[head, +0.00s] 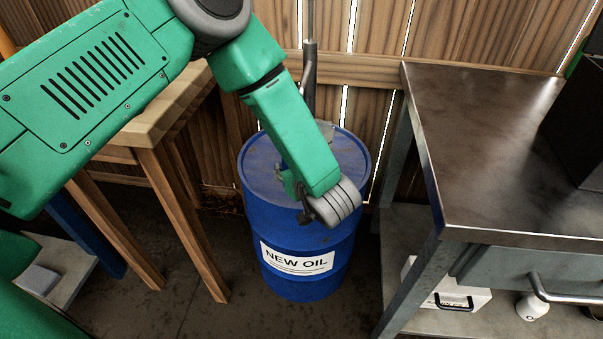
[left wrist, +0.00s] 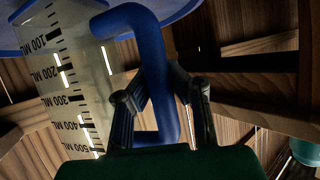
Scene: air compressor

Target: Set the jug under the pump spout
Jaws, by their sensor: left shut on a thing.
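The blue oil drum (head: 297,232), labelled "NEW OIL", stands upright on the floor. A grey metal pump pipe (head: 310,75) rises above its top; I cannot make out the spout. In the left wrist view, the jug (left wrist: 75,85) is clear, with black millilitre marks and a blue handle (left wrist: 150,65). My left gripper (left wrist: 165,95) is shut on that handle. In the head view, my left gripper (head: 294,190) is over the front of the drum top, largely behind my green wrist. The jug is not clearly made out there. My right gripper is not in view.
A metal-topped workbench (head: 475,150) stands right of the drum, with a white box (head: 455,292) and a white bottle (head: 532,305) on its lower shelf. A wooden table (head: 160,120) stands at left. A plank wall (head: 375,35) is close behind.

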